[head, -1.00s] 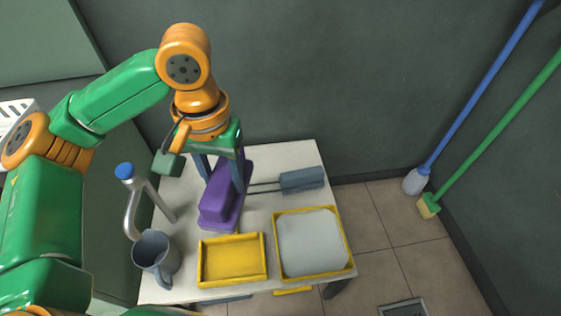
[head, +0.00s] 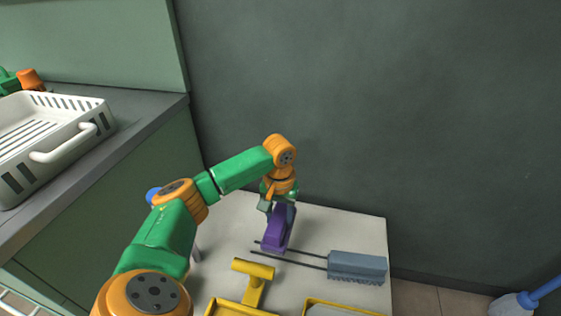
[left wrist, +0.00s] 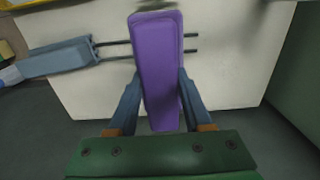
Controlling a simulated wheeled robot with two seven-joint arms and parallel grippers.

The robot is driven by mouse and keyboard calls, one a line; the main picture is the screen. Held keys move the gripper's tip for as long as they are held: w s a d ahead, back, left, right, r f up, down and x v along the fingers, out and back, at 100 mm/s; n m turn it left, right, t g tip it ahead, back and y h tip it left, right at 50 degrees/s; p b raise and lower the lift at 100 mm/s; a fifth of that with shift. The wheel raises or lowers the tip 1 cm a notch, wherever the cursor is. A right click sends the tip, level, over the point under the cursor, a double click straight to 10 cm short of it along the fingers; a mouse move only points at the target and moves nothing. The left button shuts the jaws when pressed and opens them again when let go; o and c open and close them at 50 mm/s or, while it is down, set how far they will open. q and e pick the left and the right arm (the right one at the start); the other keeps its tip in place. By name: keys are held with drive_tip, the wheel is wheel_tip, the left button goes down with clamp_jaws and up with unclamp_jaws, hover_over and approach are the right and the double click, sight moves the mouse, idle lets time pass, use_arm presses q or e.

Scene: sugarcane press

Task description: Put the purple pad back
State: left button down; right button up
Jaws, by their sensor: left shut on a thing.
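The purple pad (head: 277,231) is in my left gripper (head: 283,207), over the back part of the white table. In the left wrist view the pad (left wrist: 157,55) stretches away lengthwise between the two blue-grey fingers (left wrist: 160,93), which are shut on its sides. I cannot tell whether the pad's underside touches the table. My right gripper does not show.
A blue-grey block with two thin rods (head: 356,266) lies right of the pad. A yellow T-shaped piece (head: 252,270) and a yellow tray (head: 237,308) are in front. A white basket (head: 62,135) stands on the left counter (head: 150,120). The back wall (head: 380,110) bounds the table.

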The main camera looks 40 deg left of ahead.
use_arm(q)
wheel_tip(320, 180, down, 6)
drive_tip(key=shift+s+a+r+b, duration=0.1)
drive_tip(key=shift+a+b, duration=0.05)
drive_tip(key=shift+b, duration=0.95)
wheel_tip(320, 180, down, 5)
drive_tip(key=shift+r+b, duration=0.2)
drive_tip(key=shift+b, duration=0.7)
drive_tip(key=shift+r, duration=0.1)
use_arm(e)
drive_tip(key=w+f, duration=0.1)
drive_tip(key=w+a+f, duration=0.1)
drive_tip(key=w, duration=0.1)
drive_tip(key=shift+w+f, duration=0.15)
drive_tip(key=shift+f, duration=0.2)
use_arm(q)
drive_tip(key=shift+f, duration=0.35)
drive_tip(key=shift+c, duration=1.6)
unclamp_jaws()
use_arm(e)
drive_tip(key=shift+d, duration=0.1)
